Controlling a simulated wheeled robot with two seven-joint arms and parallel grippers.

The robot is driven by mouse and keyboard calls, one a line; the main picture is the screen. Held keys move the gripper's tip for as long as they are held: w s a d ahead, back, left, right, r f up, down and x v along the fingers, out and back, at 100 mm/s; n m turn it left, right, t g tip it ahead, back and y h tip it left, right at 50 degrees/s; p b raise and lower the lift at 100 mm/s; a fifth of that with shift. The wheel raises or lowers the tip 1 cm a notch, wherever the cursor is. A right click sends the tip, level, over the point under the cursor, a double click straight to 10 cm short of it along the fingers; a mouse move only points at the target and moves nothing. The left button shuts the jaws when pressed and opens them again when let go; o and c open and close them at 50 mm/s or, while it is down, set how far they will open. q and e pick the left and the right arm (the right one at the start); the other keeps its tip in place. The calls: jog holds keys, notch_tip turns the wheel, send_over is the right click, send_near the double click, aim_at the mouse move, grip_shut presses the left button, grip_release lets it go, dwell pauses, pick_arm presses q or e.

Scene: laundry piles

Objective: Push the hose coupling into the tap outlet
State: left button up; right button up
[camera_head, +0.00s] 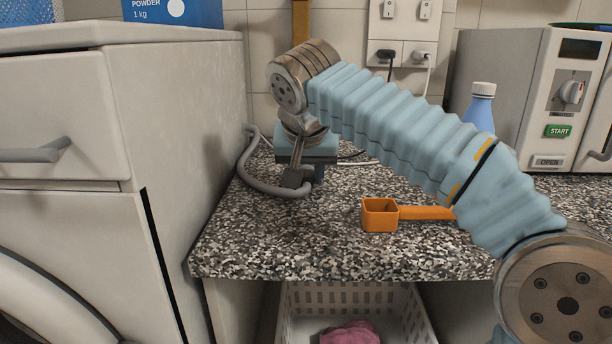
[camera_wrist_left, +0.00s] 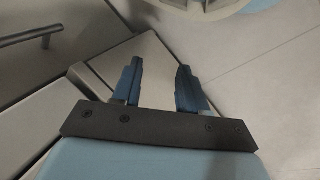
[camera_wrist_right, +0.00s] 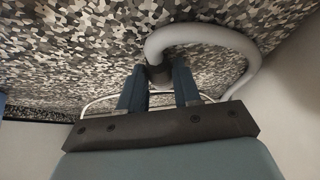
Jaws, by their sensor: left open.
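The grey hose (camera_head: 250,177) loops over the speckled counter beside the washing machine. Its dark end, the hose coupling (camera_head: 293,179), is at my right gripper (camera_head: 301,180), low over the counter. In the right wrist view the coupling (camera_wrist_right: 158,76) sits between the two fingers (camera_wrist_right: 160,88), which appear closed on its sides; the hose (camera_wrist_right: 205,34) bends away to the right. I cannot make out the tap outlet; my right wrist covers part of the wall there. My left gripper (camera_wrist_left: 160,78) is open and empty, and shows only in its wrist view.
An orange scoop (camera_head: 380,216) lies on the counter (camera_head: 270,246) under my right forearm. A blue bottle (camera_head: 481,108) and a white appliance (camera_head: 520,75) stand behind it. The washing machine (camera_head: 90,95) bounds the left. A brass-coloured upright strip (camera_head: 301,20) is on the wall. A white basket (camera_head: 301,300) is below.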

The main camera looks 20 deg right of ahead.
aim_at(307, 168)
grip_shut()
notch_tip(307, 168, up, 3)
jog(key=p, duration=0.3)
jog(key=shift+r, duration=0.2)
notch_tip(307, 168, up, 4)
jog(key=p, duration=0.3)
jog(key=shift+f+p, duration=0.15)
jog(key=shift+p, duration=0.25)
jog(key=shift+f, duration=0.1)
